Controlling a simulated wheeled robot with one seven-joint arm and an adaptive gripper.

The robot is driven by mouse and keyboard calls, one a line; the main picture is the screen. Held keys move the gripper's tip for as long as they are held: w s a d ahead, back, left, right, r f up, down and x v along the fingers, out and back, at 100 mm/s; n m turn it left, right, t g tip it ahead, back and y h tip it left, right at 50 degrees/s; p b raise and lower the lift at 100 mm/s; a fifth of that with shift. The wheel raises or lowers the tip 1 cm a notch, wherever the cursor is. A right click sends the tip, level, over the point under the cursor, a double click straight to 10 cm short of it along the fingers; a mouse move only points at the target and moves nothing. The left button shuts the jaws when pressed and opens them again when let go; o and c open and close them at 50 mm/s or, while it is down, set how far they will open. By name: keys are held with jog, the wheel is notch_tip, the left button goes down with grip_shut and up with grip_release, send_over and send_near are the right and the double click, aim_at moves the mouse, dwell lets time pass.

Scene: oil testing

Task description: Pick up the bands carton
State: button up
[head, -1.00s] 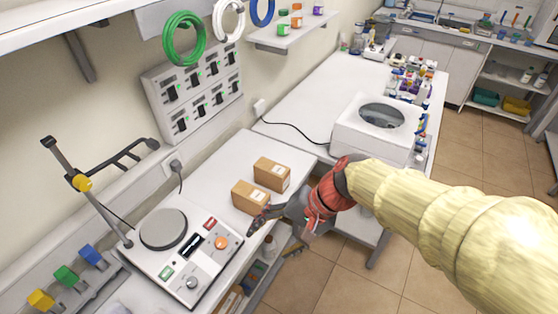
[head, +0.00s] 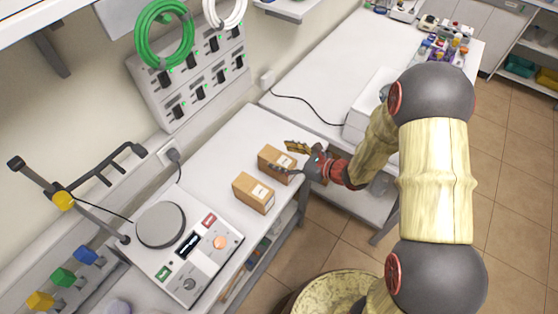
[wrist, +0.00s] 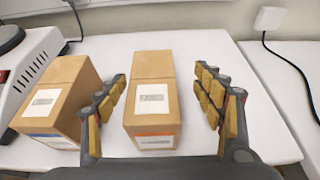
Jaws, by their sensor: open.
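Two brown cardboard cartons stand side by side on the white bench, each with a white label on top. I cannot read which is the bands carton. The far carton (head: 272,157) has an orange stripe on its front label and is centred in the wrist view (wrist: 152,100). The near carton (head: 253,192) has a blue stripe and stands at left in the wrist view (wrist: 60,98). My gripper (head: 290,160) is open at the far carton. In the wrist view its fingers (wrist: 160,76) lie on either side of that carton, with gaps showing; the left finger is between the cartons.
A hotplate-like instrument (head: 190,245) with a round plate stands left of the cartons. A white box-shaped machine (head: 368,112) stands on the adjoining bench, its cord (head: 308,103) running to the wall. Bench surface behind the cartons is clear.

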aim_at(268, 155)
jog(key=x, duration=0.6)
jog(key=shift+s+a+f, duration=0.2)
jog(key=shift+a+f, duration=0.05)
jog(key=shift+a, duration=0.2)
jog(key=shift+c, duration=0.8)
jog(key=c, duration=1.1)
jog(key=shift+c, duration=0.2)
